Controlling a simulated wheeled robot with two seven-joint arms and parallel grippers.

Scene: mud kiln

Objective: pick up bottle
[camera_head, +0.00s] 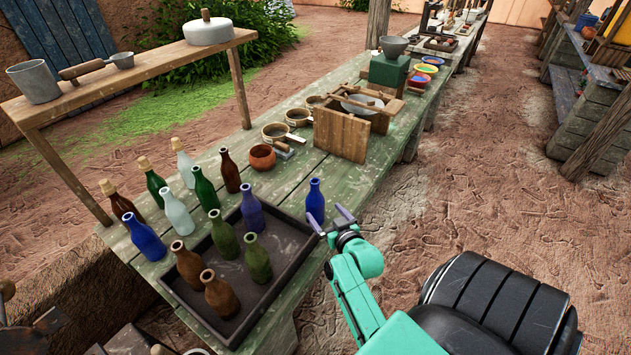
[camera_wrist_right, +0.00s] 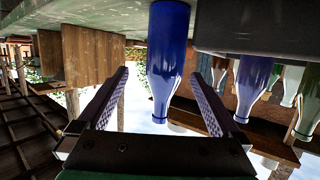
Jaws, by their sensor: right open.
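A blue bottle (camera_head: 315,203) stands upright on the green table (camera_head: 290,187), just beyond the right corner of the dark tray (camera_head: 294,244). My right gripper (camera_head: 328,217) is open and empty at the table's near edge, its fingertips close to this bottle. My left gripper is not in view.
Several brown, green and blue bottles stand in the tray, with more behind it, including a green bottle (camera_head: 205,190). A terracotta cup (camera_head: 262,157) and a wooden box (camera_head: 341,133) stand farther along. Table to the right of the bottle is fairly clear.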

